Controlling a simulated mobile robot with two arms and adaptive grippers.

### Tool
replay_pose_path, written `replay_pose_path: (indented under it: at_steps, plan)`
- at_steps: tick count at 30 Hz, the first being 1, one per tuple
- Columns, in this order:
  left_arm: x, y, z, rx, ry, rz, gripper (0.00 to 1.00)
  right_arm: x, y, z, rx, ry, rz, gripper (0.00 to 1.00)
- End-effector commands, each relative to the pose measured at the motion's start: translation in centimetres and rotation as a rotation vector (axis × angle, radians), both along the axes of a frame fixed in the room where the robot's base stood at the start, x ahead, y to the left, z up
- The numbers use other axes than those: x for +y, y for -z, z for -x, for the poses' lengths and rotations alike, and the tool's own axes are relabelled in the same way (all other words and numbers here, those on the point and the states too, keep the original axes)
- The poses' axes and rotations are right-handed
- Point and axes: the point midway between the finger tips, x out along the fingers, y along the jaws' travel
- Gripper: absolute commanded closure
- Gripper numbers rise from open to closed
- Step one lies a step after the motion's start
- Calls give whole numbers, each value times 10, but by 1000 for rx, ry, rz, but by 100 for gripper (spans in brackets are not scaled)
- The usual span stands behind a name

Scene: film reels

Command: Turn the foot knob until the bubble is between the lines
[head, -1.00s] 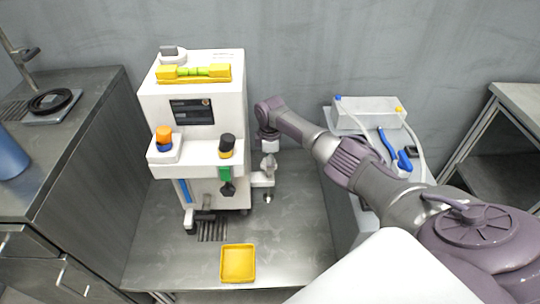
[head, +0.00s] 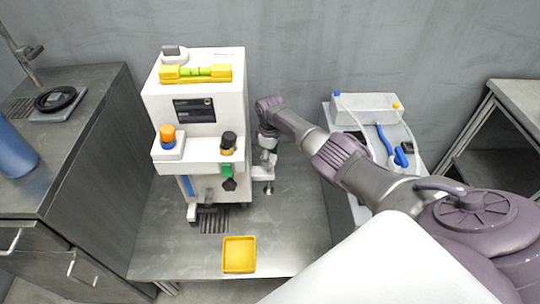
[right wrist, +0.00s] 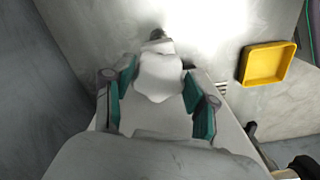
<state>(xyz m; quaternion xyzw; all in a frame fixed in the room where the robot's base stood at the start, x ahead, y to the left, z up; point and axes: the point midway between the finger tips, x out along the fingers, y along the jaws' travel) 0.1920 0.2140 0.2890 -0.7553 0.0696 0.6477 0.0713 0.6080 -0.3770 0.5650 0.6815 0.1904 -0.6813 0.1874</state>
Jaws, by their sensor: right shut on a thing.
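A white machine (head: 199,112) stands on the metal table. On its top lies a yellow level (head: 166,75) with a green vial (head: 197,72); the bubble and lines are too small to read. The fingers hide part of the knob in the head view. My left gripper is not in view.
A yellow tray (head: 239,269) lies on the table (head: 295,235) in front of the machine; it also shows in the right wrist view (right wrist: 247,66). A side cart with a white box (head: 365,106) and blue tool (head: 384,139) stands right. A cabinet (head: 90,150) stands left.

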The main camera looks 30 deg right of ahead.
Motion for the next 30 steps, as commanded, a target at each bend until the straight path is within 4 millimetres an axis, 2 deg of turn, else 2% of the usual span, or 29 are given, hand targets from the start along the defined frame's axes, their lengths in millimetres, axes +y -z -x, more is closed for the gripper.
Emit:
replay_pose_path:
  at_steps: [8,9,13,24,30]
  plan:
    - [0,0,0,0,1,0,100,-1,3,2,7,1,1,78]
    - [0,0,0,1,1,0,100,-1,3,3,7,1,1,38]
    - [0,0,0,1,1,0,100,-1,2,2,5,0,1,18]
    - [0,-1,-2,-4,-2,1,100,-1,-2,0,1,-1,1,18]
    - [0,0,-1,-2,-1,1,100,-1,-29,0,-3,-3,2,18]
